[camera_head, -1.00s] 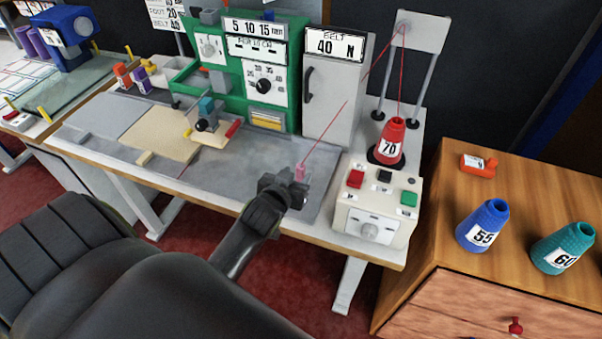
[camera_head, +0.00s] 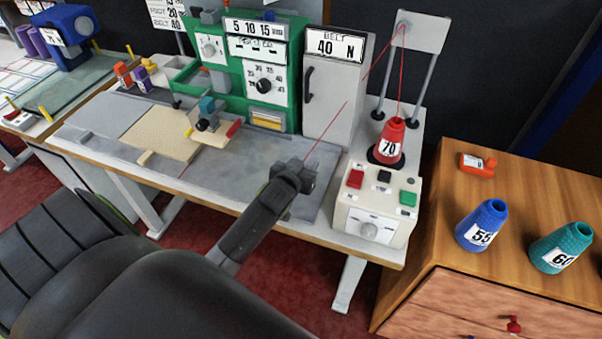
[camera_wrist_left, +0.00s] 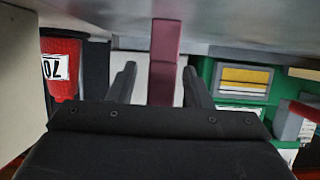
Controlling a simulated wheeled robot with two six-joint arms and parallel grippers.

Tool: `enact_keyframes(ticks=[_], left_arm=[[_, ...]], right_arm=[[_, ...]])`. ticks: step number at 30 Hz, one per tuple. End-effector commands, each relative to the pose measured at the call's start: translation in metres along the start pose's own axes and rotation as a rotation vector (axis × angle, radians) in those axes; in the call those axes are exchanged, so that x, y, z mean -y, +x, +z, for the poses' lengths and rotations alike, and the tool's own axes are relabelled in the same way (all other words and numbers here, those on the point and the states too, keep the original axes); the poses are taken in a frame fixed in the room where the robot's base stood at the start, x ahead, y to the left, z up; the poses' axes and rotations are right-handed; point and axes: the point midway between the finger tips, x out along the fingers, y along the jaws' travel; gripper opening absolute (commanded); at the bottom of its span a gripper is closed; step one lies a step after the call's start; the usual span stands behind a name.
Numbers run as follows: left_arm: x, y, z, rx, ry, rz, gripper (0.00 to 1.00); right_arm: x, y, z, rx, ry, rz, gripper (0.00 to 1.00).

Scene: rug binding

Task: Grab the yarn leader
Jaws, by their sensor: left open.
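The yarn leader is a pink-red upright tab (camera_wrist_left: 163,65) in the left wrist view, standing between my left gripper's two fingers with gaps on both sides. My left gripper (camera_head: 306,171) is open around it, low over the grey table top. In the head view the gripper hides the tab. A thin red yarn (camera_head: 326,133) runs from there up to the guide plate (camera_head: 421,31) and down to the red cone marked 70 (camera_head: 390,138). My right gripper is not in view.
A white control box (camera_head: 375,205) with coloured buttons stands right of the gripper. Behind are a green panel (camera_head: 222,87) and a grey cabinet (camera_head: 337,92). Blue (camera_head: 482,226) and teal (camera_head: 562,248) cones stand on the wooden drawer unit.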

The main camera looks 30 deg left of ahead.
Motion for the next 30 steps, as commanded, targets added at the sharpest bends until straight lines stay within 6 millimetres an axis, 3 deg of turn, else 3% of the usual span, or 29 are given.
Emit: enact_keyframes(ticks=[1,12,22,30], left_arm=[[0.000,0.000,0.000,0.000,0.000,0.000,0.45],[0.000,0.000,0.000,0.000,0.000,0.000,0.00],[0.000,-0.004,-0.009,-0.002,0.001,-0.001,0.00],[0.000,-0.023,-0.057,-0.006,0.002,0.000,0.00]], right_arm=[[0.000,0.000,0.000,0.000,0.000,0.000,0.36],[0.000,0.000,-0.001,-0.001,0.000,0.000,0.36],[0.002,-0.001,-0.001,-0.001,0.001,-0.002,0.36],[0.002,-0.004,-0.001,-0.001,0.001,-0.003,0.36]])
